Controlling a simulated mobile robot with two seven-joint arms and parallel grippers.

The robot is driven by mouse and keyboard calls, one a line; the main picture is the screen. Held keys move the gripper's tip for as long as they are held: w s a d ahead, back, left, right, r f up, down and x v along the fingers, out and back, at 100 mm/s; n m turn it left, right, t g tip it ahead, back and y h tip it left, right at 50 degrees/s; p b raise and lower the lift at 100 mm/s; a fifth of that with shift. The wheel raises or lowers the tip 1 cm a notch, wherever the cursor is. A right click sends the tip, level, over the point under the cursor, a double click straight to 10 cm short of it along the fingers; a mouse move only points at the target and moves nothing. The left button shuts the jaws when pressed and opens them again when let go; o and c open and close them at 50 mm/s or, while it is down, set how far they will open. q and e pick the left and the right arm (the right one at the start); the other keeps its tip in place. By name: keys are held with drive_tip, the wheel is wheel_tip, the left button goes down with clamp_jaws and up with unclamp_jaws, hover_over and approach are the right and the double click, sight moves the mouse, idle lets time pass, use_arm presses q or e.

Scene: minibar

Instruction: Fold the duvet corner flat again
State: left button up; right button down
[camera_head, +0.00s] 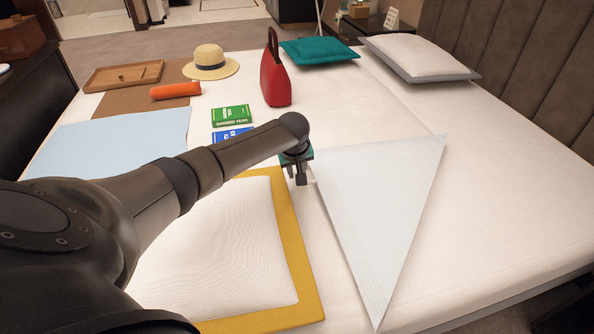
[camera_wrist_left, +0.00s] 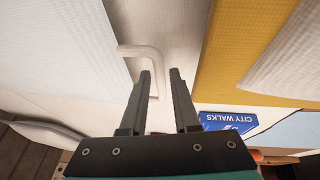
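The duvet corner (camera_head: 385,200) is a pale white triangular flap lying on the white bed (camera_head: 500,200), right of my left gripper. In the left wrist view the duvet corner (camera_wrist_left: 60,45) fills the upper left. A pale bent handle (camera_wrist_left: 148,52) stands out at its edge. My left gripper (camera_head: 298,178) points down beside the flap's left edge. In the left wrist view the left gripper (camera_wrist_left: 160,74) has its fingers apart, with the handle just beyond the tips and nothing seen held between them. Whether a finger touches the handle cannot be told. My right gripper is not in view.
A yellow-bordered pillow (camera_head: 312,285) lies close left of the gripper. Behind are a blue book (camera_head: 232,134), a green book (camera_head: 231,115), a red bag (camera_head: 275,84), a straw hat (camera_head: 210,63) and an orange roll (camera_head: 175,90). The bed right of the flap is clear.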

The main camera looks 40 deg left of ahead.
use_arm(q)
clamp_jaws()
idle(1.3)
